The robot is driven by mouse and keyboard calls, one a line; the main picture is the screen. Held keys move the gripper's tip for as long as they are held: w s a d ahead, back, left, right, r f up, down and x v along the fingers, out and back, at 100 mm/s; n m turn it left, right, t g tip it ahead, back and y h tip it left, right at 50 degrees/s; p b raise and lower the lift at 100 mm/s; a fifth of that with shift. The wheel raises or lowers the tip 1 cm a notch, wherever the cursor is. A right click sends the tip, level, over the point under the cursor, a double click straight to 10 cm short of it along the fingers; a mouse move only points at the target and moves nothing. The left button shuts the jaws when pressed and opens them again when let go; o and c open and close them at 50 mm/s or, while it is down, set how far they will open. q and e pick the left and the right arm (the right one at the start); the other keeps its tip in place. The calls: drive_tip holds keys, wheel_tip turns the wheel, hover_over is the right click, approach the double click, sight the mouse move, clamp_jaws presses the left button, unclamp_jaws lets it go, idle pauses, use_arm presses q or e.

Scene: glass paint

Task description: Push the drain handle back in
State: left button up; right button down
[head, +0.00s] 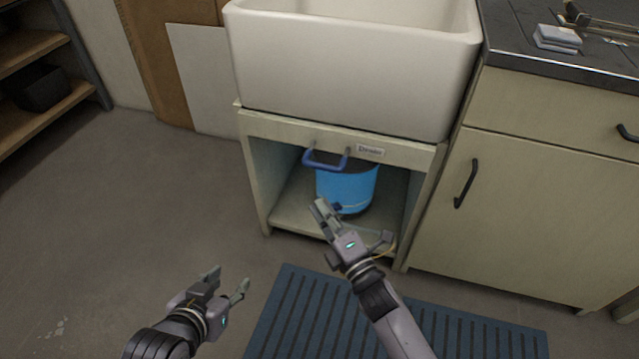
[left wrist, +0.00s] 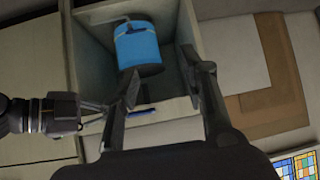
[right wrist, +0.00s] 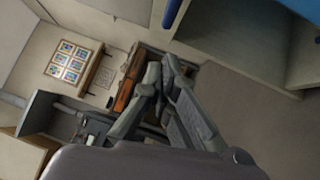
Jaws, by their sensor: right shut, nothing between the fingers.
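The blue drain handle (head: 326,163) is a bar on two dark rods, standing out from the front rail under the white sink, beside a small label (head: 370,151). It also shows in the left wrist view (left wrist: 143,112) and at the top edge of the right wrist view (right wrist: 172,12). My right gripper (head: 320,208) is shut and empty, below the handle in the head picture and apart from it. Its fingertips meet in the right wrist view (right wrist: 160,68). My left gripper (head: 228,281) is open and empty, lower left of the handle, over the floor.
A blue bucket (head: 345,188) stands in the open cabinet under the sink (head: 350,70). A cabinet with a dark door handle (head: 466,184) is at the right. A ribbed blue mat (head: 290,310) lies in front. The floor at the left is clear.

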sight(326, 170)
use_arm(q)
drive_tip(key=w+d+r+t+h+b, duration=0.1)
drive_tip(key=w+r+t, duration=0.2)
drive_tip(key=w+r, duration=0.1)
drive_tip(key=shift+d+r+t, duration=0.3)
drive_tip(key=shift+d+r, duration=0.1)
use_arm(e)
drive_tip(key=shift+w+a+r, duration=0.1)
drive_tip(key=shift+w+r, duration=0.1)
drive_tip(key=shift+w, duration=1)
drive_tip(key=shift+w+a+r, duration=0.15)
drive_tip(key=shift+w, duration=1)
drive_tip(key=shift+w+a+r, duration=0.1)
drive_tip(key=shift+w+r, duration=0.1)
drive_tip(key=shift+w, duration=1)
drive_tip(key=w, duration=0.2)
drive_tip(key=w+d+b, duration=0.1)
drive_tip(key=w, duration=0.1)
drive_tip(key=shift+d, duration=0.15)
drive_tip(key=shift+w+d+r, duration=0.1)
drive_tip(key=shift+w, duration=0.05)
use_arm(q)
drive_tip(key=r+t, duration=0.1)
drive_tip(key=w+r+t, duration=0.1)
drive_tip(key=r, duration=0.1)
drive_tip(key=d+r+t+h, duration=0.1)
drive_tip(key=shift+w+d+r, duration=0.1)
drive_tip(key=shift+w+r, duration=0.25)
